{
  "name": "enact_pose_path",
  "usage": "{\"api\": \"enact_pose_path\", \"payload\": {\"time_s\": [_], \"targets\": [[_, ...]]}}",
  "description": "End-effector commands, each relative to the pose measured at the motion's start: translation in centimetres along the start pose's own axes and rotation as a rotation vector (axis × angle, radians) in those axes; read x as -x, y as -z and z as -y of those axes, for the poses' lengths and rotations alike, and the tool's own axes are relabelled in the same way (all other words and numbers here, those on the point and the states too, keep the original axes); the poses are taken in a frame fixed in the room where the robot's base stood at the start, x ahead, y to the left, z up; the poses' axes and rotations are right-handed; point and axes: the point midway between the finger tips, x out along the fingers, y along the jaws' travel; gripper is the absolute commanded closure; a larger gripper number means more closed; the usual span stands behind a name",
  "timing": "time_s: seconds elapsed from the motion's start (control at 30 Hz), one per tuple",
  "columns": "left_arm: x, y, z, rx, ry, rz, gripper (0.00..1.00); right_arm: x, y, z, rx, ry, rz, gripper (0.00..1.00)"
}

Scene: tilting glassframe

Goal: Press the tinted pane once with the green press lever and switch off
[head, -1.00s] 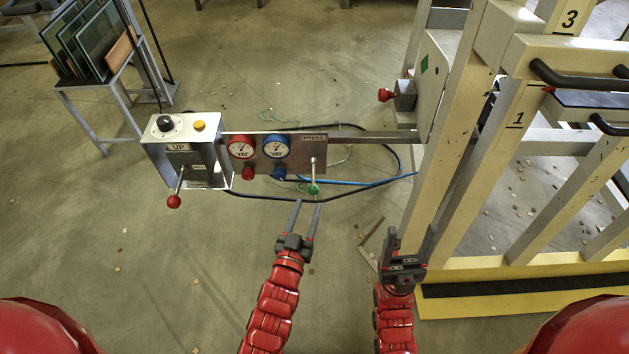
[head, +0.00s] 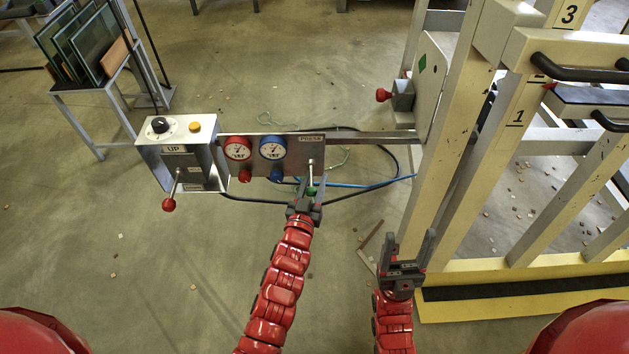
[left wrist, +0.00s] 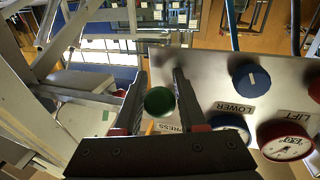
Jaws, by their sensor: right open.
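The press lever, a thin light rod (head: 311,172) with a green knob (left wrist: 159,102), hangs below the PRESS label on the metal panel (head: 300,150). My left gripper (head: 312,186) is at the knob, one finger on each side. The fingers look open; I cannot tell whether either touches the knob. A box marked UP (head: 192,155) carries a black rotary knob (head: 160,125), a yellow button (head: 195,127) and a red-knobbed lever (head: 169,204). My right gripper (head: 410,240) is open and empty beside the frame. I cannot pick out a pane in the frame.
Red (head: 237,148) and blue (head: 273,148) gauges with knobs sit left of the lever. The large beige frame (head: 450,140) stands at right. A rack (head: 105,90) with dark glass panes stands at upper left. Hoses (head: 350,186) lie on the floor.

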Motion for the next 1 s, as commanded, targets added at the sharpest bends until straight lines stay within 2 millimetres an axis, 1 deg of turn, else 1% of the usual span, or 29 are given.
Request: {"api": "enact_pose_path", "payload": {"time_s": [0.03,0.1,0.2,1.0], "targets": [[0.00,-0.01,0.00,0.000,0.000,0.000,0.71,0.00,0.00,0.00,0.000,0.000,0.000,0.34],[0.01,-0.01,-0.01,0.000,0.000,0.000,0.84,0.00,0.00,0.00,0.000,0.000,0.000,0.34],[0.01,0.00,-0.01,0.000,0.000,0.000,1.00,0.01,0.00,0.00,0.000,0.000,0.000,0.34],[0.02,-0.04,-0.03,0.000,0.000,0.001,1.00,0.00,0.00,0.00,0.000,0.000,0.000,0.34]]}}
